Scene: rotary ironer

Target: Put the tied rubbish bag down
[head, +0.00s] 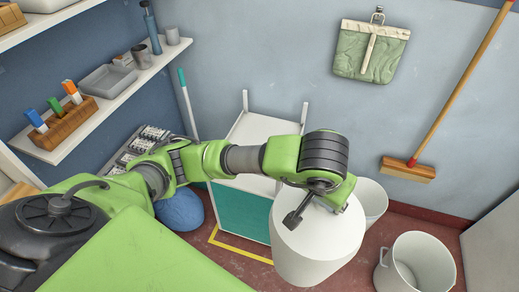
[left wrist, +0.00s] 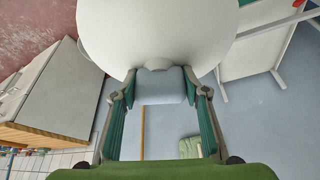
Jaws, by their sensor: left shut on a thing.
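The tied rubbish bag (head: 318,250) is a large, smooth white body hanging below my left gripper (head: 312,207) in the head view. In the left wrist view the bag (left wrist: 155,30) fills the top middle, with a small knob at its near side. My left gripper (left wrist: 160,88) is shut on its pale neck there, between the two teal fingers. The bag's underside is hidden, so I cannot tell whether it touches the floor. My right gripper is not in view.
A yellow floor line (head: 240,249) runs left of the bag, by a white stand (head: 262,128) with a teal front. A blue rounded thing (head: 181,212) lies farther left. A pale bucket (head: 417,263) stands right; another bin (head: 371,200) is behind the bag. A broom (head: 408,169) hangs on the wall.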

